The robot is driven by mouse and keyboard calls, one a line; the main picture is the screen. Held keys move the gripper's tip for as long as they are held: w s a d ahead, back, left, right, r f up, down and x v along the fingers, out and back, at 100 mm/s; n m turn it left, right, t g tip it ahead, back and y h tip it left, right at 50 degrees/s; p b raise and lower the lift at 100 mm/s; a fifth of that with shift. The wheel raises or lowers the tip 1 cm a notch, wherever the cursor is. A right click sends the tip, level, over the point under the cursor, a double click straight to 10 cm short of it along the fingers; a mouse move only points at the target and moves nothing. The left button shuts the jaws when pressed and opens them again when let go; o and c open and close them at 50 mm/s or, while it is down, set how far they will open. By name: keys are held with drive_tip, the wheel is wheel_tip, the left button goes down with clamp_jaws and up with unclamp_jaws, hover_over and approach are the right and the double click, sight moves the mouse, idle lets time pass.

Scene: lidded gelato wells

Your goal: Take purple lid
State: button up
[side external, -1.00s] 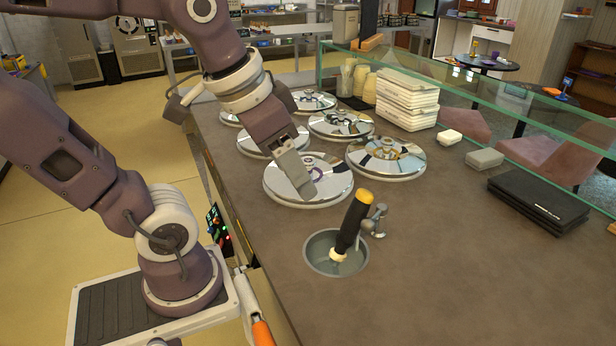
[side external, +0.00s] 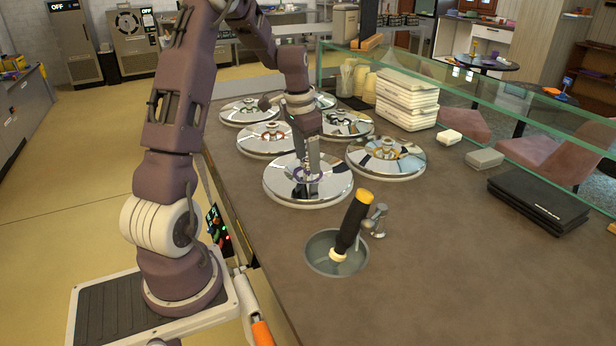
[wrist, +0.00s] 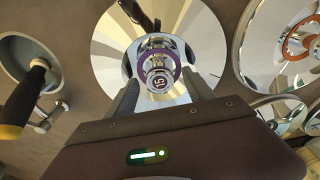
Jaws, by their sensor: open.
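The purple lid (side external: 285,188) is a shiny round metal lid with a purple ring around its central knob, on the nearest well of the group. In the wrist view the purple lid (wrist: 200,35) fills the top middle, its knob (wrist: 158,62) standing between my fingers. My gripper (side external: 308,176) points down over the lid's middle. In the wrist view my gripper (wrist: 157,85) is open, one finger on each side of the knob. I cannot tell whether either finger touches it. The lid sits flat on its well.
A round sink well (side external: 318,262) with a black-handled scoop (side external: 352,225) stands in front. White boxes (side external: 407,98), a black folder (side external: 538,200) and a glass guard (side external: 465,83) line the right.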

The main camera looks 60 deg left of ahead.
clamp_jaws()
idle(1.4)
